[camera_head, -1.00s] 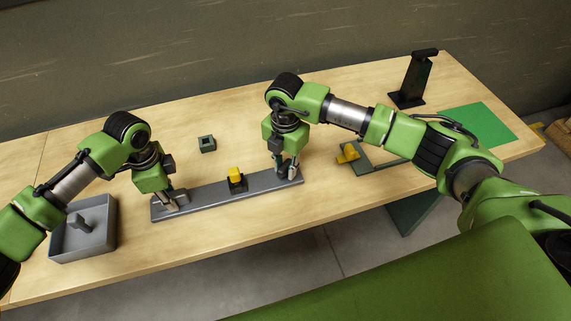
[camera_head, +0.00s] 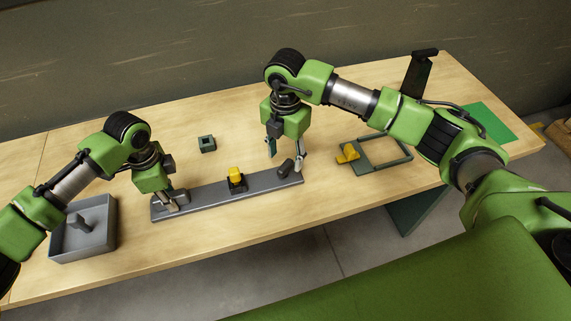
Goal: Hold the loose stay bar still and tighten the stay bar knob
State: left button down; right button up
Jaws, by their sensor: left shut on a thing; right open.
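The stay bar (camera_head: 208,199) is a long flat grey bar lying on the wooden table. A yellow-topped black piece (camera_head: 236,179) stands at its middle. A short dark cylinder, which looks like the stay bar knob (camera_head: 285,169), sits tilted near its right end. My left gripper (camera_head: 172,203) is shut at the bar's left end; its fingers hide much of what they grip there. My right gripper (camera_head: 286,158) is open just above the knob, with its fingers spread to either side and apart from it.
A grey tray (camera_head: 109,232) with a grey part in it stands at the left. A small dark square block (camera_head: 207,144) lies behind the bar. A dark frame (camera_head: 390,161) with a yellow piece (camera_head: 348,153), a black stand (camera_head: 413,80) and a green mat (camera_head: 492,121) are at the right.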

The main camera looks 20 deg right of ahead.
aim_at(285, 165)
jog(key=shift+r, duration=0.8)
jog(key=c, duration=0.3)
notch_tip(285, 165, up, 3)
jog(key=shift+f+m, duration=0.2)
jog(key=shift+m, duration=0.2)
jog(key=shift+f, duration=4.8)
